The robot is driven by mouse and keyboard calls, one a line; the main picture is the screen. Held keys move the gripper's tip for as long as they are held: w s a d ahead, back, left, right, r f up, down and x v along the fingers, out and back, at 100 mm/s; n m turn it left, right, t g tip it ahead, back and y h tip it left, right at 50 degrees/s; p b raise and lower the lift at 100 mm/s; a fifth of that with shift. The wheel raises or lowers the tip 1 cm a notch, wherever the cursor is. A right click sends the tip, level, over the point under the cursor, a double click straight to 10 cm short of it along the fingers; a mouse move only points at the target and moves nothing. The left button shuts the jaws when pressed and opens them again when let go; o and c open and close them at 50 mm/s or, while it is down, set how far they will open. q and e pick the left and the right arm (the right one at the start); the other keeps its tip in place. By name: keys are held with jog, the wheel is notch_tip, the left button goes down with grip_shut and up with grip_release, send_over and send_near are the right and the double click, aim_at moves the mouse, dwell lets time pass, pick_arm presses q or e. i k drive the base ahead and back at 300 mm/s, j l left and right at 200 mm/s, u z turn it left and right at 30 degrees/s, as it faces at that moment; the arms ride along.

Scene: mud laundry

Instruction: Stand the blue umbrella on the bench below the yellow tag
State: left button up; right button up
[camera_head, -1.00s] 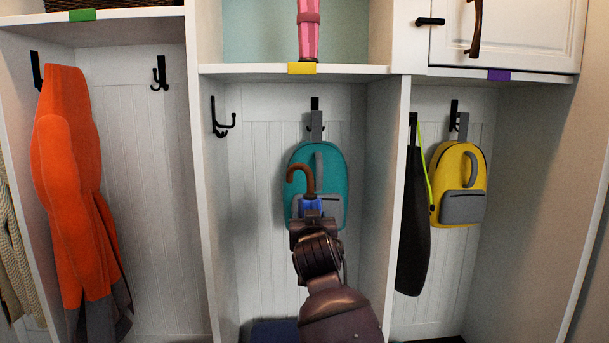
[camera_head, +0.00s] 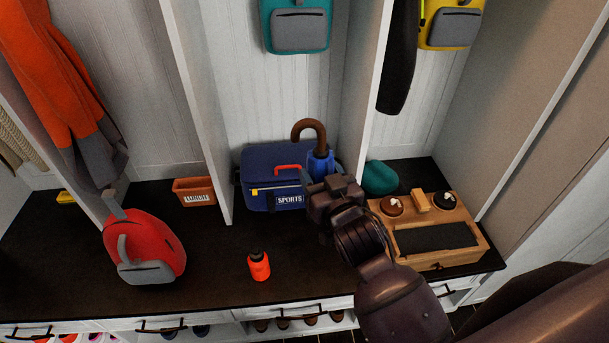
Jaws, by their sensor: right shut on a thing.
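The blue umbrella (camera_head: 320,163) is upright, with its brown hooked handle (camera_head: 309,128) on top. My right gripper (camera_head: 325,188) is shut on it; the gripper and arm hide its lower part, so I cannot tell whether it touches the bench. The dark bench top (camera_head: 215,262) runs across the view. The umbrella shows in front of the middle cubby, beside the right end of a navy sports bag (camera_head: 262,170). The yellow tag is out of view now. My left gripper is not in view.
An orange bottle (camera_head: 258,266) stands near the bench's front edge. A red backpack (camera_head: 147,247) and an orange box (camera_head: 194,191) are to the left. A wooden valet tray (camera_head: 462,246) and a teal item (camera_head: 380,178) are to the right. A teal backpack (camera_head: 297,25) hangs above.

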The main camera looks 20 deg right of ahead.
aim_at(329, 260)
jog(key=j+z, duration=0.1)
jog(key=z, duration=0.25)
jog(key=k+j+z, duration=0.1)
jog(key=z, duration=0.25)
jog(key=j+z, duration=0.1)
jog(key=z, duration=0.3)
